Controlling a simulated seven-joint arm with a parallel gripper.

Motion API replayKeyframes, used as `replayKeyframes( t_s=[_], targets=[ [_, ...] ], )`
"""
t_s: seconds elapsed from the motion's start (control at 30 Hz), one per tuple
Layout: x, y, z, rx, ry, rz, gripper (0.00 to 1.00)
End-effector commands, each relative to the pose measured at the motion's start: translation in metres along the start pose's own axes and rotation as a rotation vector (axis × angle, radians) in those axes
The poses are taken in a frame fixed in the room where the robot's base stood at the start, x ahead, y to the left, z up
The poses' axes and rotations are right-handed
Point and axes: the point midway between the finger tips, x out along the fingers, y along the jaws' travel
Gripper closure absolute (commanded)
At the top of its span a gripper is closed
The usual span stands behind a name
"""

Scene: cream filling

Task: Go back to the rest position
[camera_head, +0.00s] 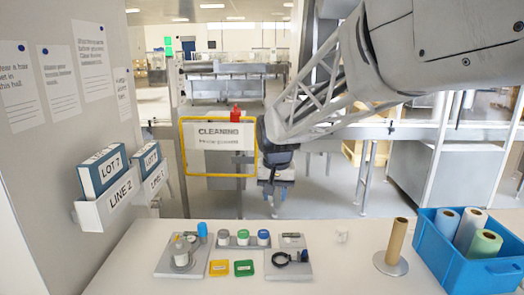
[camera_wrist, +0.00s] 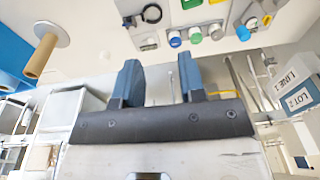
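My gripper (camera_head: 276,190) hangs in the air beyond the far edge of the white table (camera_head: 340,270), pointing down. In the wrist view the two blue fingers of my gripper (camera_wrist: 161,82) stand wide apart with nothing between them. My gripper is open and empty, and touches nothing that I can see.
On the table stand a grey plate (camera_head: 165,265) with bottles, green and yellow pieces (camera_head: 243,268), a plate with a black ring (camera_head: 290,260), a brown roll on a stand (camera_head: 396,242) and a blue crate (camera_head: 450,262) of rolls. A wall with boxes (camera_head: 103,172) bounds the left.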

Motion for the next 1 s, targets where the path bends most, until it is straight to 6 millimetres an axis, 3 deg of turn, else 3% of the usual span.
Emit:
replayKeyframes(
  t_s=[0.5, 1.0],
  targets=[
    [-0.032, 0.082, 0.124, 0.002, 0.043, 0.007, 0.63],
    [-0.027, 0.136, 0.25, 0.001, 0.081, 0.022, 0.63]
  ],
)
